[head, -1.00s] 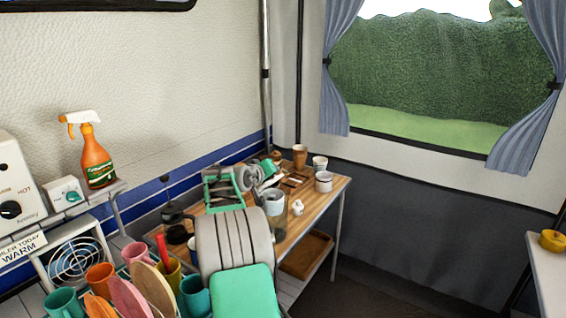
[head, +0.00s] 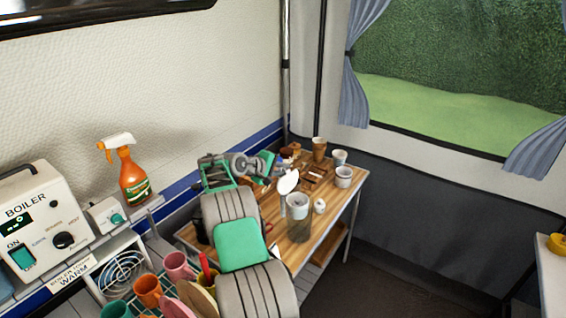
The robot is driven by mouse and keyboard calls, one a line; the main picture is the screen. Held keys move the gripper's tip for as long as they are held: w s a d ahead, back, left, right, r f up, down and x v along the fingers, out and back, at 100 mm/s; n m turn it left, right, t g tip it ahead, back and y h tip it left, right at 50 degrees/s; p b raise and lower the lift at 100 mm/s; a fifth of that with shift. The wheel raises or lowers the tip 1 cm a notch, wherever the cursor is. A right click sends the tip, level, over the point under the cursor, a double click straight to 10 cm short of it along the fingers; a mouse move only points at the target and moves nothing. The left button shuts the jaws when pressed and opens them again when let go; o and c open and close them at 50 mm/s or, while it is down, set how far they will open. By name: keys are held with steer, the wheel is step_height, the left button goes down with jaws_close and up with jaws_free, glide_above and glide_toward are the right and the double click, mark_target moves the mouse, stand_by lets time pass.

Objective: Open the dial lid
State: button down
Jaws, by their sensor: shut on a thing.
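A tall jar-like container (head: 299,228) with a pale grey top band and a see-through brownish lower body stands upright near the front edge of the wooden table. A white oval disc (head: 288,181), which looks like the lid, is tilted up just above and behind the container's top. I cannot make out a dial on it. My gripper (head: 275,178) is at the disc's left side, at the end of my grey and green arm, and is shut on it. The fingertips are small and partly hidden, and whether the disc still touches the container is unclear.
A small white pot (head: 319,206) stands right of the container. A white mug (head: 344,177), brown cup (head: 319,149) and pale cup (head: 339,157) stand farther back on the table (head: 333,208). Colourful cups and plates crowd a rack at lower left, near an orange spray bottle (head: 134,178).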

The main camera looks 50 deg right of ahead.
steer(key=shift+d+f+p, duration=0.1)
steer(key=shift+p, duration=0.2)
steer(key=shift+d, duration=0.1)
steer(key=c, duration=1.7)
jaws_free()
steer(key=shift+f, duration=0.1)
steer(key=b+v, duration=0.2)
steer(key=v, duration=0.6)
steer(key=shift+w+d, duration=0.1)
steer(key=shift+w, duration=0.05)
